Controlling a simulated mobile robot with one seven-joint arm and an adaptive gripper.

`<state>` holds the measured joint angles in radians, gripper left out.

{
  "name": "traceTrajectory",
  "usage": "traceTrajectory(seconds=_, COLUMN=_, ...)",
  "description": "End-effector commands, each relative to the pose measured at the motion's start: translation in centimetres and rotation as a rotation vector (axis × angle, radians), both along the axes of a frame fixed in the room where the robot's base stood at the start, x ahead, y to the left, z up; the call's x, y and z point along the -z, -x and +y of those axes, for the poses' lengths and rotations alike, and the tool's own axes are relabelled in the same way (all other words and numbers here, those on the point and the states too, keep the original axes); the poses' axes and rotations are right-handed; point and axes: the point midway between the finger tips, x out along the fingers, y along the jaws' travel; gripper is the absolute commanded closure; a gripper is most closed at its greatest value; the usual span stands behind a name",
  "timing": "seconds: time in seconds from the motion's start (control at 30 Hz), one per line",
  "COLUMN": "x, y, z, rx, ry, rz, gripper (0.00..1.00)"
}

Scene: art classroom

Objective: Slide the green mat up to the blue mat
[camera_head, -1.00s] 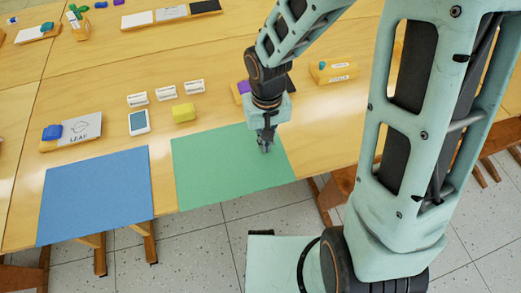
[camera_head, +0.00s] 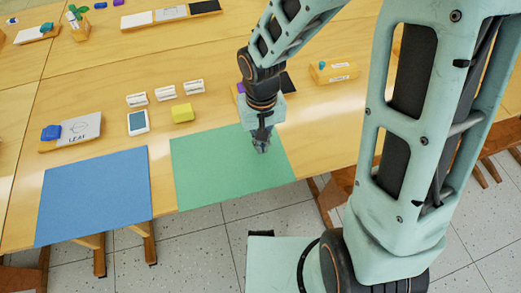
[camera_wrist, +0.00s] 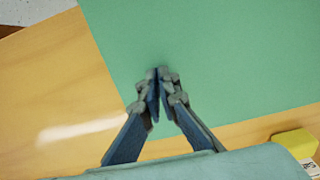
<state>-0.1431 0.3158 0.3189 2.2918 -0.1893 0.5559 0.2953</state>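The green mat (camera_head: 220,172) lies flat on the table to the right of the blue mat (camera_head: 95,195), with a narrow strip of bare wood between them. My gripper (camera_head: 262,147) is over the upper right part of the green mat. In the wrist view the fingertips (camera_wrist: 161,76) are together, shut on nothing visible, above the green mat (camera_wrist: 230,50) near its edge. I cannot tell whether the tips touch the mat. The blue mat is not in the wrist view.
A yellow block (camera_head: 182,113), a white-framed tablet (camera_head: 138,122) and several small white blocks (camera_head: 166,92) stand behind the mats. The table's front edge runs along both mats.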

Motion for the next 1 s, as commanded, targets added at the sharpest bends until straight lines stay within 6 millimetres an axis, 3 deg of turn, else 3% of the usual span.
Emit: traceTrajectory(seconds=1.0, x=0.2, y=0.8, z=1.5, rx=-0.003, ry=-0.004, rz=0.007, gripper=1.0)
